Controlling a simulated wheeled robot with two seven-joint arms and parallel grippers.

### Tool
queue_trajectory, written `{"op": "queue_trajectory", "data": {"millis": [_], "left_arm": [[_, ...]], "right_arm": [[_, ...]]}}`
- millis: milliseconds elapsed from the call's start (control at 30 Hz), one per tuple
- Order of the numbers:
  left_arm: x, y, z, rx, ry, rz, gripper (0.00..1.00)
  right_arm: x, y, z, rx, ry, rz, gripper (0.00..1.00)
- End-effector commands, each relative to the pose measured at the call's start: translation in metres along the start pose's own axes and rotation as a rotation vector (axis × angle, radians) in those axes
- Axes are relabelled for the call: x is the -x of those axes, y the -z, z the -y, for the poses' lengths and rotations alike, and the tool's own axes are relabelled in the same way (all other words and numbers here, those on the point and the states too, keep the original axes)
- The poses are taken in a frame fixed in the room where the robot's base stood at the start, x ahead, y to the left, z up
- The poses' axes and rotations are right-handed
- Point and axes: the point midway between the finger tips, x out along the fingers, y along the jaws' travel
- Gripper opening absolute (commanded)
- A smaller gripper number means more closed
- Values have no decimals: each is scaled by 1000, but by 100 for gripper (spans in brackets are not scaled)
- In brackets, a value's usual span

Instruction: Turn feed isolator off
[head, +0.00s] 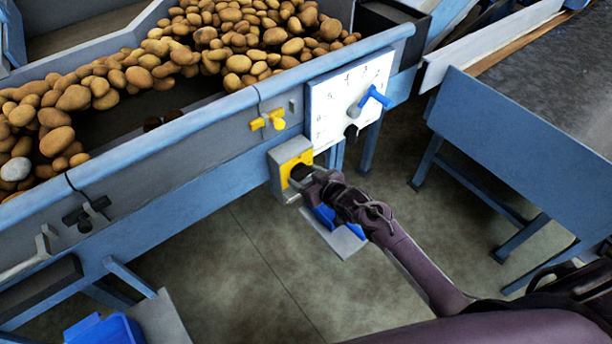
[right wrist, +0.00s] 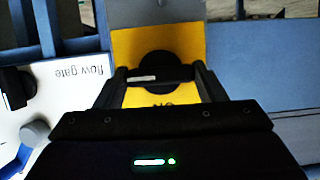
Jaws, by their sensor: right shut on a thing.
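The feed isolator is a grey box (head: 277,170) with a yellow face plate (head: 299,158), mounted on the blue side rail of the grader. Its round black knob (right wrist: 158,66) sits on the yellow plate in the right wrist view, with a pale bar mark across its near part. Dark lettering on the plate is partly hidden by my gripper. My right gripper (head: 304,176) is at the plate and shut on the knob, with one finger on either side of it in the right wrist view. My left gripper is not in view.
A white dial panel (head: 335,100) with a blue pointer handle (head: 374,97) is just above right of the isolator; "flow gate" shows in the wrist view. A yellow valve handle (head: 268,122) is at its upper left. A blue table (head: 530,140) stands right.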

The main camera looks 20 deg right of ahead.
Motion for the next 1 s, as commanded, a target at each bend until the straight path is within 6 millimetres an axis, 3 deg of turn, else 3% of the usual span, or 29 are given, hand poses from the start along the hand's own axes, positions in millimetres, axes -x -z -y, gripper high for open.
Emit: {"op": "queue_trajectory", "data": {"millis": [267, 300, 467, 767, 1000], "left_arm": [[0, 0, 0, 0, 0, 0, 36], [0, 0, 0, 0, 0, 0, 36], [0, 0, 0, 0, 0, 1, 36], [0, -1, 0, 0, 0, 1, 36], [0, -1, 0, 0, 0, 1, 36]], "right_arm": [[0, -1, 1, -5, 2, 2, 41], [0, -1, 1, -5, 2, 2, 65], [0, 0, 1, -4, 1, 1, 85], [1, 0, 0, -2, 0, 0, 85], [30, -1, 1, 0, 1, 1, 85]]}}
